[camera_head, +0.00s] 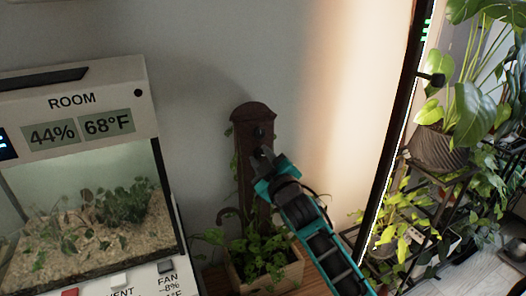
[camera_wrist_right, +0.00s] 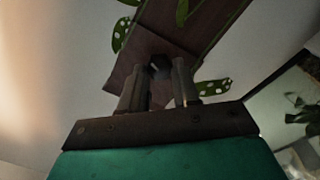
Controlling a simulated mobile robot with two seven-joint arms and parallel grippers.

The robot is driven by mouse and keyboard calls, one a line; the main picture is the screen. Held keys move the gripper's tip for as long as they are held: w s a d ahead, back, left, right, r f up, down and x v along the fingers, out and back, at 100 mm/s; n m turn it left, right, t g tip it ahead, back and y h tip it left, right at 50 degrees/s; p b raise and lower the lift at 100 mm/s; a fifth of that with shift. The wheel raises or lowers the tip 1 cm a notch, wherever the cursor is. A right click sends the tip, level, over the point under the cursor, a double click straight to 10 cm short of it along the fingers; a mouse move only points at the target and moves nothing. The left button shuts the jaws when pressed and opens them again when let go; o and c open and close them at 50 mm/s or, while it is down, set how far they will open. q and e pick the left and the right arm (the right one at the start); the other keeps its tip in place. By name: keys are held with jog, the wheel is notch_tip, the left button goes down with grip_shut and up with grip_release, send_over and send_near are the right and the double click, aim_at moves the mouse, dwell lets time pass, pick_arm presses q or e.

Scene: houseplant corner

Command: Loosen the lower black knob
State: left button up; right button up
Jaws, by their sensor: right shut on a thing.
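A dark brown upright post (camera_head: 253,118) with a rounded top stands in a planter against the wall. A small black upper knob (camera_head: 259,132) shows near its top, clear of my gripper. My right gripper (camera_head: 262,155) reaches up from the lower right, with its fingertips at the post just below that knob. In the right wrist view, the two grey fingers (camera_wrist_right: 159,88) are shut around a dark knob (camera_wrist_right: 159,67) on the brown post (camera_wrist_right: 178,30). In the head view, the fingers hide this lower knob. My left gripper is not in view.
A wooden planter (camera_head: 288,275) with leafy vines surrounds the post's foot. A glass terrarium (camera_head: 90,200) with a display panel stands at left. A dark frame with a light strip (camera_head: 385,180) and a plant shelf (camera_head: 440,190) stand at right.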

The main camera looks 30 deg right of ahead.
jog(key=shift+r+n, duration=0.1)
jog(key=shift+n, duration=0.5)
jog(key=n+p, duration=0.1)
jog(key=n, duration=0.2)
jog(key=shift+n+p, duration=0.35)
jog(key=shift+n, duration=0.05)
jog(key=n+y+p, duration=0.1)
jog(key=n, duration=0.5)
jog(key=shift+n, duration=0.4)
jog(key=n+p, duration=0.1)
jog(key=n, duration=0.5)
jog(key=shift+d+n+y+p, duration=0.15)
jog(key=shift+n+y+p, duration=0.15)
jog(key=n+p, duration=0.1)
jog(key=n, duration=0.3)
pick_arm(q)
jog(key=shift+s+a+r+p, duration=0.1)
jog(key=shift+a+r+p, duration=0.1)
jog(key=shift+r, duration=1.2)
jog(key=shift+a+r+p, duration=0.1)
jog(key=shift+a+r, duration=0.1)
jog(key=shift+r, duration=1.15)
pick_arm(e)
jog(key=shift+n, duration=0.7)
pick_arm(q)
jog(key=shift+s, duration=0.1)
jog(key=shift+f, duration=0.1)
